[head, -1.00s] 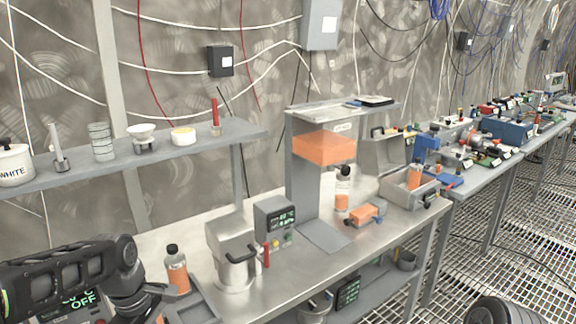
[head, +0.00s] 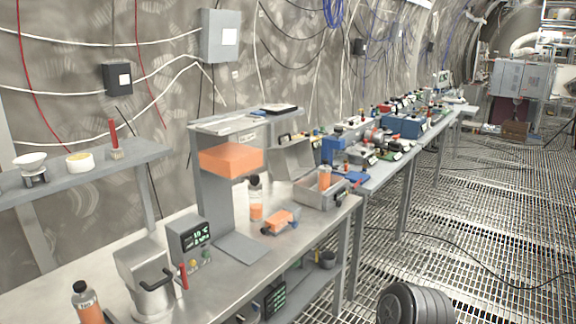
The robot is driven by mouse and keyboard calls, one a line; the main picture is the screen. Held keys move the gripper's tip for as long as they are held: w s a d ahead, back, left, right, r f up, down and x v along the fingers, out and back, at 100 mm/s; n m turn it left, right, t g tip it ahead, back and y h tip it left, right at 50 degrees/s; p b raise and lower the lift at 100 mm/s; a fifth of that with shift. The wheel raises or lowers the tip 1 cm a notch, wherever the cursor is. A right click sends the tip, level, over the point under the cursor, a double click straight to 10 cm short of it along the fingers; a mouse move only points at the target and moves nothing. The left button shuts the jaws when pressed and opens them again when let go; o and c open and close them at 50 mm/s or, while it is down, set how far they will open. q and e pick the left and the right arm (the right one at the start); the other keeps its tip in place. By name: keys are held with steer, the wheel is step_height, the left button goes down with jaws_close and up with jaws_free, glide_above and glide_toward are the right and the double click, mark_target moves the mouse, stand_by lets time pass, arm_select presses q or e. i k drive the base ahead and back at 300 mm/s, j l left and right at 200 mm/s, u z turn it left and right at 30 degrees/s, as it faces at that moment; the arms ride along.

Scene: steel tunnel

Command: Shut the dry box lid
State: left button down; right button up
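The dry box appears to be the grey open-topped box (head: 315,196) near the right end of the steel bench in the head view. Its lid (head: 294,160) stands up at the back, tilted open. An orange bottle with a dark cap (head: 325,178) stands in the box. Dark latch or handle parts show at its right front. Neither of my grippers is in view.
An orange-topped stand (head: 230,160), a bottle (head: 256,200) and a small orange device (head: 281,221) are left of the box. A crowded bench (head: 385,165) continues behind it. A dark ribbed rounded shape (head: 415,303) is low at right, above open grating.

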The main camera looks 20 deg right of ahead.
mark_target(289, 160)
steer(key=i+l, duration=0.25)
steer(key=l, duration=0.25)
steer(key=i+l+u, duration=0.1)
steer(key=i+l, duration=0.15)
steer(key=l, duration=0.25)
steer(key=i+l, duration=0.25)
steer(key=l, duration=0.25)
steer(key=i+l+u, duration=0.15)
steer(key=l, duration=0.35)
steer(key=i+l, duration=0.3)
steer(key=l, duration=0.25)
steer(key=i+l+u, duration=0.1)
steer(key=l, duration=0.45)
steer(key=i+l, duration=0.3)
steer(key=l, duration=0.25)
steer(key=i+l+u, duration=0.1)
steer(key=l, duration=0.45)
steer(key=i+l, duration=0.2)
steer(key=l, duration=0.15)
steer(key=i+l+u, duration=0.1)
steer(key=i+l, duration=0.3)
steer(key=l, duration=0.25)
steer(key=i+l, duration=0.15)
steer(key=l, duration=0.2)
steer(key=i+l+u, duration=0.1)
steer(key=l, duration=0.3)
steer(key=i+j, duration=0.05)
steer(key=i, duration=0.05)
